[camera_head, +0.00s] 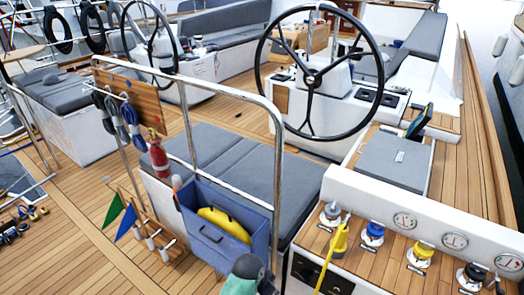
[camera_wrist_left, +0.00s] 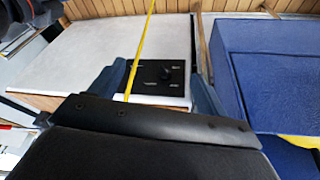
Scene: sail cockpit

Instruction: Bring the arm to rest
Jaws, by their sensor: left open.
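In the left wrist view my left gripper (camera_wrist_left: 158,78) shows two dark blue fingers standing apart, with no object clearly held between them. A black switch panel (camera_wrist_left: 166,74) with a knob lies behind the gap. A yellow line (camera_wrist_left: 141,50) crosses the gap in the picture; I cannot tell whether it touches a finger. In the head view the yellow line (camera_head: 323,268) hangs from a yellow piece (camera_head: 340,238) at the grey-topped winch (camera_head: 330,213). The fingers cannot be made out in the head view. My right gripper is in neither view.
A blue bin (camera_head: 222,233) holding a yellow object (camera_head: 224,222) hangs by the steel rail (camera_head: 190,128); the bin (camera_wrist_left: 275,70) is right in the wrist view. Several winches line the white coaming (camera_head: 440,228). A steering wheel (camera_head: 315,75) stands behind. Open teak deck lies left.

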